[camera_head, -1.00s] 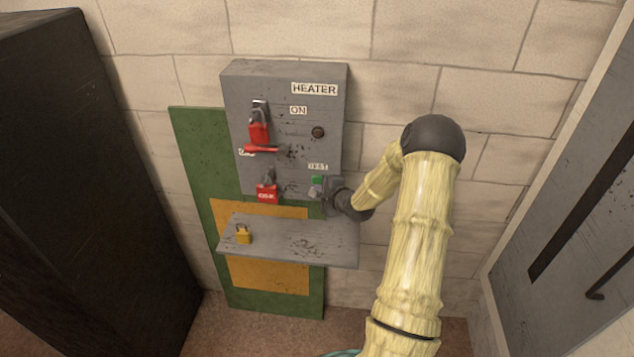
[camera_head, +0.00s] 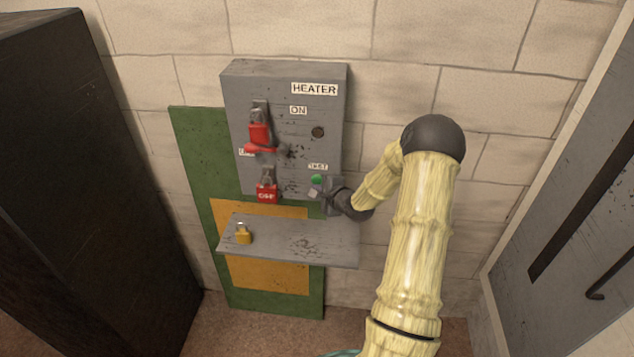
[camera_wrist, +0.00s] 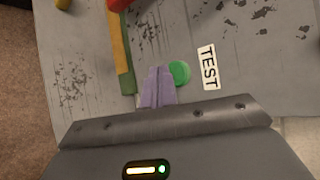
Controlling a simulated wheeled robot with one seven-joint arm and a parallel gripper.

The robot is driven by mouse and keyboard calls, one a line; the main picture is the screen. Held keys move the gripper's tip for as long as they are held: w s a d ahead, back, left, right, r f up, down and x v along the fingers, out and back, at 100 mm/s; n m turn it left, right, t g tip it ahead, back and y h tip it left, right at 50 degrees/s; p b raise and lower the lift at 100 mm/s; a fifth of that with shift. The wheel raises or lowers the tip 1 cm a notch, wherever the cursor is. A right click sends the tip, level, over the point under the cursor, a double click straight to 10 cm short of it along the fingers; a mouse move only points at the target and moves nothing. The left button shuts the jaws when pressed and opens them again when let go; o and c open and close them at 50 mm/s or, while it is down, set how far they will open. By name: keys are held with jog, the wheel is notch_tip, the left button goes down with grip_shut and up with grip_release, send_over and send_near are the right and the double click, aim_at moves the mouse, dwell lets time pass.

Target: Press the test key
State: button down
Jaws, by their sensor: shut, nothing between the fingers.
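The test key is a green round button (camera_head: 317,180) on the lower right of the grey heater box (camera_head: 290,85), under the TEST label (camera_head: 318,167). In the wrist view the green button (camera_wrist: 180,73) lies right beside my fingertips, next to the TEST label (camera_wrist: 208,67). My gripper (camera_head: 315,193) is shut and empty, its tips close to the button and just below it in the head view. In the wrist view the shut fingers (camera_wrist: 158,87) partly overlap the button's edge. I cannot tell whether they touch it.
A yellow padlock (camera_head: 243,234) stands on the grey shelf (camera_head: 285,252) below. A dark cabinet (camera_head: 90,180) stands left and a grey door (camera_head: 580,200) right.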

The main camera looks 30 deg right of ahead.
jog(key=shift+w, duration=0.1)
jog(key=shift+w+d+p, duration=0.2)
jog(key=shift+w+p, duration=0.05)
jog(key=shift+p, duration=0.05)
jog(key=shift+w+d, duration=0.35)
jog(key=shift+w, duration=0.15)
dwell(1.1)
jog(key=shift+s, duration=0.1)
jog(key=shift+s+a, duration=0.55)
jog(key=shift+s, duration=0.2)
jog(key=s+a, duration=0.2)
jog(key=s, duration=0.2)
jog(key=shift+s+a, duration=0.1)
jog(key=shift+a, duration=0.3)
dwell(0.9)
